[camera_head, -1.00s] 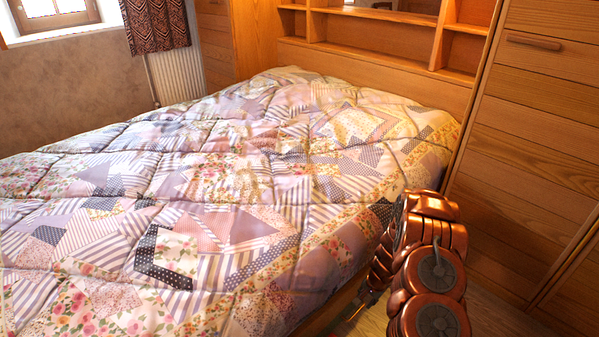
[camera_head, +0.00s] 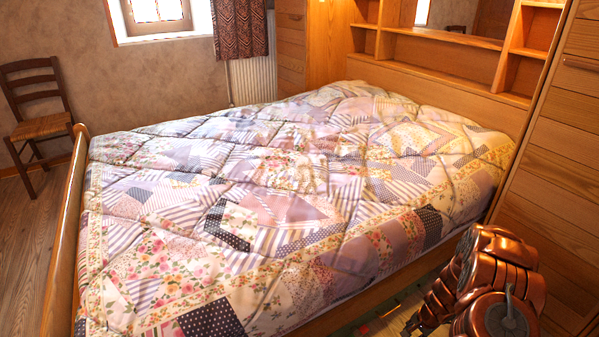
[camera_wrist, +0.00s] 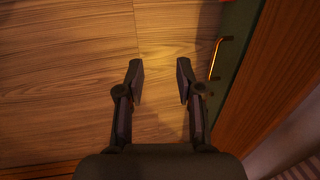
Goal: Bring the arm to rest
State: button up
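My copper-coloured arm (camera_head: 490,285) is folded at the lower right of the head view, between the bed and the wooden cabinet. My gripper (camera_wrist: 158,75) shows in the wrist view with its two dark fingers apart and nothing between them. It faces a wood-grain surface. In the head view the gripper cannot be made out.
A bed with a patchwork quilt (camera_head: 270,210) fills the middle. A tall wooden cabinet (camera_head: 560,170) stands close on the right. Shelves (camera_head: 450,50) rise behind the bed. A chair (camera_head: 38,115) stands at the far left, with bare floor (camera_head: 25,240) in front.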

jog(key=a+r+n+y+p, duration=0.1)
jog(key=a+r+n+p, duration=0.35)
jog(key=r, duration=1.25)
jog(key=a+r+n+y+p, duration=0.1)
jog(key=a+r+p, duration=0.65)
jog(key=r, duration=0.85)
jog(key=s+a+r+n+g+p, duration=0.1)
jog(key=s+a+r+p, duration=0.3)
jog(key=r, duration=0.6)
jog(key=s+a+r+n+g+p, duration=0.15)
jog(key=s+a+r, duration=0.35)
jog(key=r, duration=0.5)
jog(key=s+d+r+n+g+h+p, duration=0.1)
jog(key=s+r+n+h+p, duration=0.2)
jog(key=s+r+p, duration=0.9)
jog(key=s+r, duration=1.1)
jog(key=s, duration=0.3)
jog(key=shift+s+d+n+p, duration=0.15)
jog(key=shift+d+n+p, duration=0.15)
jog(key=shift+n+p, duration=0.1)
